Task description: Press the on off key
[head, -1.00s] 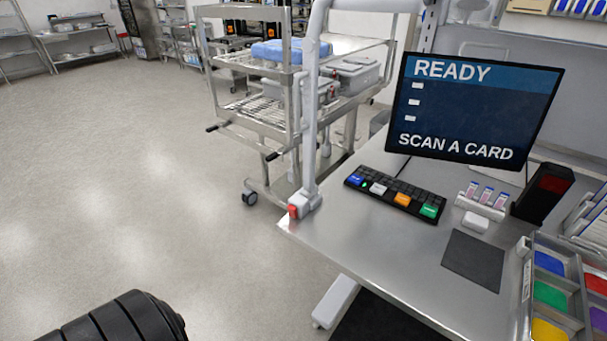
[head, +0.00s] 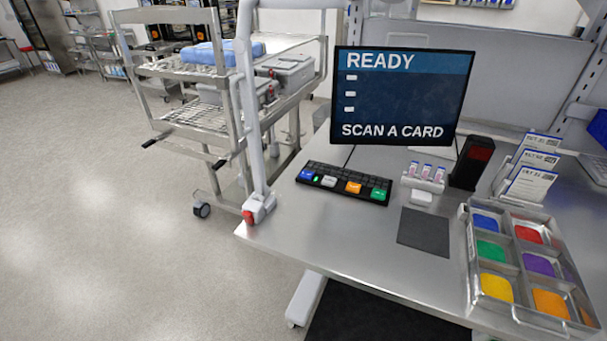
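A black keyboard (head: 340,184) lies on the steel table in front of the monitor. Along its front edge are a blue key (head: 306,175), a white key (head: 329,182), an orange key (head: 353,188) and a green key (head: 378,195). A small green light shows between the blue and white keys. The key labels are too small to read, so I cannot tell which is the on off key. The monitor (head: 403,98) reads READY, SCAN A CARD. Neither of my grippers is in view.
A dark mat (head: 423,231), a white holder with vials (head: 424,177), a black scanner-like device (head: 471,163) and a tray of coloured compartments (head: 466,250) stand right of the keyboard. A white post (head: 251,120) rises at the table's left corner. A steel cart (head: 180,115) stands behind it. Open floor lies left.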

